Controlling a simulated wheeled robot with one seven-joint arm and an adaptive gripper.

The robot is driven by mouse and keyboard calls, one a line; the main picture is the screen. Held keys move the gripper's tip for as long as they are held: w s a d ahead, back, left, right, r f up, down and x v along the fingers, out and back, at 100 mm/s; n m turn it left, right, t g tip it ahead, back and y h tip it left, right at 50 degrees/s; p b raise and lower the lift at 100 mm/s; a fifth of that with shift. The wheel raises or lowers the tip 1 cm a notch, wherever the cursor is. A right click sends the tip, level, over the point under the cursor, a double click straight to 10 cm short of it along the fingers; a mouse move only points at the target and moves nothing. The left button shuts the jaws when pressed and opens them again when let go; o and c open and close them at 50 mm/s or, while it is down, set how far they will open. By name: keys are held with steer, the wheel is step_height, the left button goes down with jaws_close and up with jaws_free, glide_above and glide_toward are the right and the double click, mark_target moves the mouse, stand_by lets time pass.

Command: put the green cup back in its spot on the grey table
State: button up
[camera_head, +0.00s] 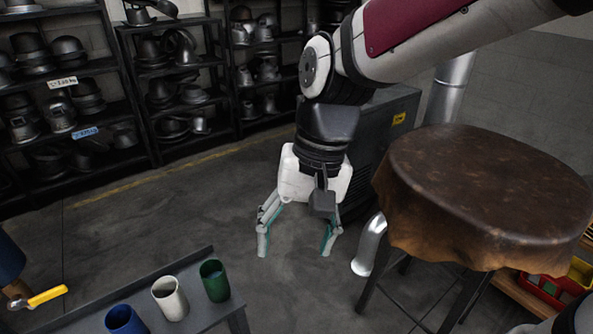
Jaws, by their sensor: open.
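The green cup (216,284) stands upright on the grey table (204,329) at the lower left, near the table's right end. A white cup (170,299) and a blue cup (126,321) stand in a row to its left on the same table. My gripper (294,250) hangs pointing down, to the right of the table and apart from the green cup. Its fingers are spread wide with nothing between them. The blue cup and the near part of the table are cut off by the lower frame edge.
A round stool or table with a brown leather cover (485,190) stands at the right. Dark shelves (140,95) of metal hat forms line the back. A silver pipe (370,246) stands beside the covered stool. A yellow handle (47,295) shows at far left. Open floor lies behind the grey table.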

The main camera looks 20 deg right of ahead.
steer(key=s+d+r+n+t+h, duration=0.2)
steer(key=s+d+r+n+t, duration=0.1)
steer(key=s+d, duration=0.4)
steer(key=s+r, duration=0.1)
steer(key=s, duration=0.1)
steer(key=shift+s+n+h, duration=0.3)
steer(key=shift+s, duration=0.05)
